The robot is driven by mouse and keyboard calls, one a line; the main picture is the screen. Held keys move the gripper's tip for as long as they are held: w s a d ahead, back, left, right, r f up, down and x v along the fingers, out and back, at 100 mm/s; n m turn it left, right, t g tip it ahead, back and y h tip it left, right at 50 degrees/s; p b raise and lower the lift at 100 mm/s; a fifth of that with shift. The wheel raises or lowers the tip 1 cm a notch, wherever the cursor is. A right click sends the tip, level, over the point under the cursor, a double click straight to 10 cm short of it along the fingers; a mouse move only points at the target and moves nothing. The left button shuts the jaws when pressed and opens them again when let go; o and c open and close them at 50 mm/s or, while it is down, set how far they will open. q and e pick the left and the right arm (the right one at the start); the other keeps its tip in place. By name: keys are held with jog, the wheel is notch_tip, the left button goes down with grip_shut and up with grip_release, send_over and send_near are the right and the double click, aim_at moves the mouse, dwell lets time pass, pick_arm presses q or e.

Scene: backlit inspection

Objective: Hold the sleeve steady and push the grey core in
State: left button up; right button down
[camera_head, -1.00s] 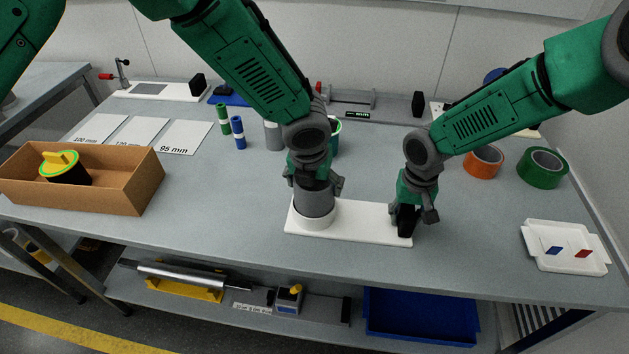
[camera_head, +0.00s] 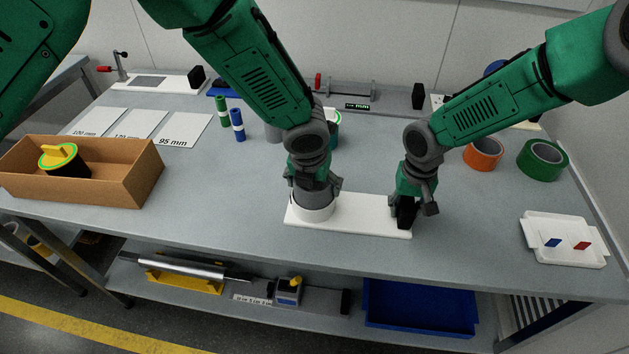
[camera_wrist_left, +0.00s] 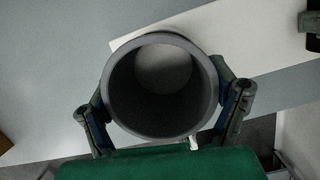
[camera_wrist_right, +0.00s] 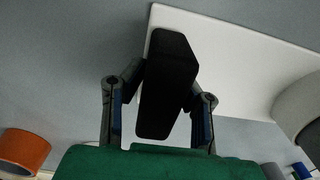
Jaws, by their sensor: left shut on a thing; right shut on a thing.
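The white sleeve (camera_head: 314,213) stands upright at the left end of a white base plate (camera_head: 365,216). My left gripper (camera_head: 315,190) is directly above it, shut on the grey core. The core is a hollow grey cylinder, seen from above in the left wrist view (camera_wrist_left: 114,95), with a paler surface showing through its bore. In the head view the core is mostly hidden by the sleeve and gripper; its exact depth cannot be told. My right gripper (camera_head: 408,208) is shut on the black block (camera_wrist_right: 168,85) at the plate's right end.
A cardboard box (camera_head: 115,185) holding a yellow-topped black piece is at the left. Orange tape (camera_head: 484,155), green tape (camera_head: 543,160) and a white tray (camera_head: 563,240) are at the right. Blue and green tubes stand behind. The table front is clear.

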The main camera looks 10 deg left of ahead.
pick_arm(q)
jog(key=shift+f, duration=0.5)
jog(key=o, duration=1.6)
jog(key=v, duration=1.2)
jog(key=shift+w, duration=0.1)
pick_arm(e)
jog(key=c, duration=1.1)
grip_release()
jog(key=shift+c, duration=0.2)
